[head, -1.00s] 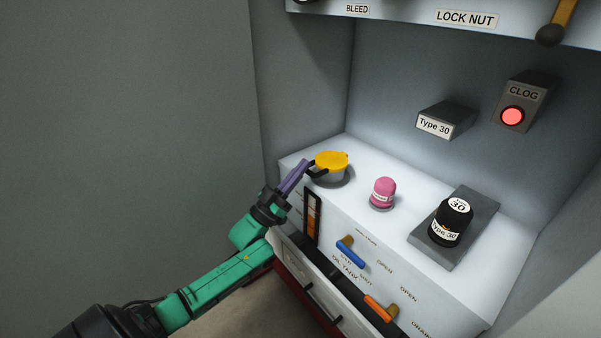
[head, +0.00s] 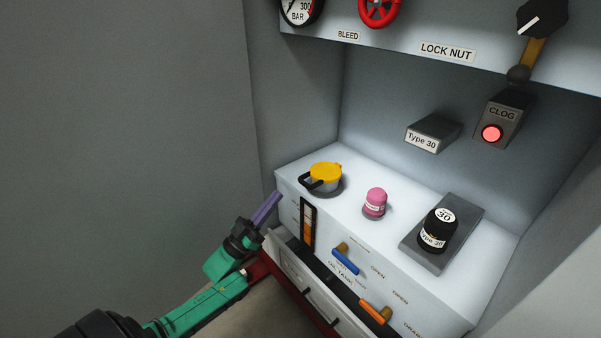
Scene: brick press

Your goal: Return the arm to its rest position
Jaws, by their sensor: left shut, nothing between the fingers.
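My left gripper (head: 270,203) has purple fingers and sits on a green and black arm that comes in from the lower left. It is shut and empty. It hangs just left of the white cabinet (head: 407,213), below and left of the yellow-capped filler (head: 325,173), with a clear gap to the filler's black handle. The yellow cap sits on the filler neck. My right gripper is not in view.
A pink canister (head: 375,202) and a black Type 30 filter (head: 438,229) on a grey plate (head: 464,210) stand on the cabinet top. Blue (head: 345,261) and orange (head: 372,311) valve handles stick out in front. The left side is plain wall.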

